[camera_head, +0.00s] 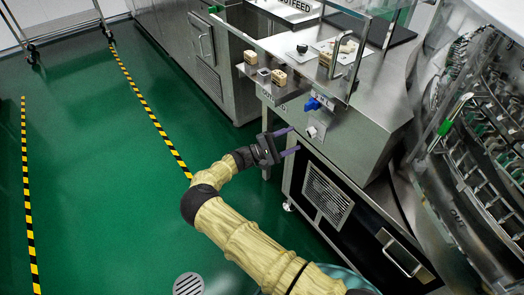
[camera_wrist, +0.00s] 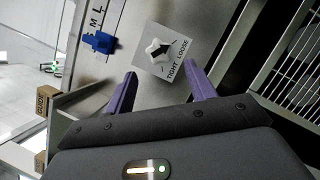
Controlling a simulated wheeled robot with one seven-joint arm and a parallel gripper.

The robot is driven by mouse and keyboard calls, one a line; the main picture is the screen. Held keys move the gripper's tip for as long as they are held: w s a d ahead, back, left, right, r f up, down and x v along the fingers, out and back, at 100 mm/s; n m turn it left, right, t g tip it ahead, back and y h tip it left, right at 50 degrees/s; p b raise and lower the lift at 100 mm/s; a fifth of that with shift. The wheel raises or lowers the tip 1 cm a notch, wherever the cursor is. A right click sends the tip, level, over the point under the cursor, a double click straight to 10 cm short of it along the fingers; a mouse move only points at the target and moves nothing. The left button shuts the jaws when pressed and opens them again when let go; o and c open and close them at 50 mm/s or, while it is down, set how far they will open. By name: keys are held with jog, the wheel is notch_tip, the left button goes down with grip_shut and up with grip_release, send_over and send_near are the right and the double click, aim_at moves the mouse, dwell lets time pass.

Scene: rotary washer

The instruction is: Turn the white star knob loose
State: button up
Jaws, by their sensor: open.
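The white star knob (camera_wrist: 157,49) sits on a square plate marked TIGHT and LOOSE, with a black arrow on it, in the wrist view. In the head view the knob (camera_head: 312,131) is small, on the front face of the steel machine. My gripper (camera_head: 291,142) is open and empty, with two purple fingers pointing at that face. In the wrist view my gripper (camera_wrist: 162,80) has its fingertips on either side below the knob and plate. The knob is ahead of the fingertips, not between them.
A blue knob (camera_wrist: 100,43) on a scale marked S, M, L is left of the star knob; it also shows in the head view (camera_head: 318,103). A vent grille (camera_head: 327,196) is below. Wooden blocks (camera_head: 279,77) sit above. Green floor (camera_head: 110,170) is open at left.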

jog(key=v, duration=1.1)
jog(key=shift+b, duration=0.4)
jog(key=shift+w+a, duration=0.1)
jog(key=shift+a, duration=0.05)
jog(key=s+d+r+m+g+y, duration=0.25)
jog(key=d+m+g+y, duration=0.35)
jog(key=d, duration=0.8)
jog(key=s+d+r+g+y, duration=0.25)
jog(key=s+d+y, duration=0.25)
jog(key=s+y, duration=0.25)
jog(key=s+a+r+m+t+y, duration=0.1)
jog(key=s+r+m+t+y, duration=0.15)
jog(key=s+r, duration=0.4)
jog(key=s+a+r+m+t+y, duration=0.1)
jog(key=s+r+m+t+y, duration=0.2)
jog(key=s, duration=0.6)
notch_tip(320, 180, up, 26)
jog(key=n+p, duration=0.1)
jog(key=p, duration=2.4)
jog(key=shift+f+g+y+p, duration=0.15)
jog(key=shift+g+y+p, duration=0.15)
jog(key=shift+g+p, duration=0.1)
